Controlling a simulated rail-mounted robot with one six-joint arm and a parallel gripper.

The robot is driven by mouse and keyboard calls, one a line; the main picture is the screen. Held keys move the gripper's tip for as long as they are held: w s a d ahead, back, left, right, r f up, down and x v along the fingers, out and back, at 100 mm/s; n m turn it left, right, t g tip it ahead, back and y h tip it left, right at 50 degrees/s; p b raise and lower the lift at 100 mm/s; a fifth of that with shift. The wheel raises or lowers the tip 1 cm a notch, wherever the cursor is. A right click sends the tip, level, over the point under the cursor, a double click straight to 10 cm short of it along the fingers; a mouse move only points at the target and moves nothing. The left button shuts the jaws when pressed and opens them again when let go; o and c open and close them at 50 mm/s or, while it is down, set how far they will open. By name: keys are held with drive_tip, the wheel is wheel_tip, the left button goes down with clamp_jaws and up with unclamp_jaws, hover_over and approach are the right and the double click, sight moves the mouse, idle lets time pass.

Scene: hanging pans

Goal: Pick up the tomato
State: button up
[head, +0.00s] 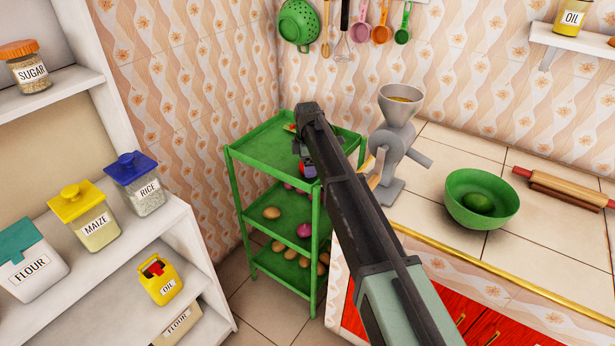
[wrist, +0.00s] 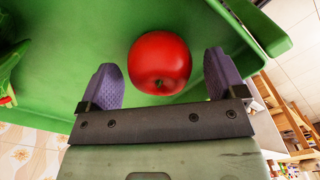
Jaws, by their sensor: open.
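A round red tomato (wrist: 160,62) lies on the green shelf surface in the wrist view. My gripper (wrist: 162,82) is open, with one purple finger to the left of the tomato and one to the right. The tomato sits a little beyond the fingertips and mostly between their lines; I cannot tell whether either finger touches it. In the head view my gripper (head: 306,160) is over the top tier of the green rack (head: 255,139), and my arm hides most of it. Only a small red patch shows beside it there.
Lower rack tiers hold potatoes (head: 272,213) and purple onions (head: 304,230). A grey grinder (head: 392,150) stands close right on the tiled counter, near a green bowl (head: 460,209). A shelf unit with jars (head: 90,215) is at left. A raised green rim (wrist: 262,25) edges the tier.

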drive_tip(key=shift+f, duration=0.9)
drive_tip(key=shift+r, duration=0.25)
drive_tip(key=c, duration=1)
drive_tip(key=shift+r, duration=0.1)
drive_tip(key=shift+c, duration=0.2)
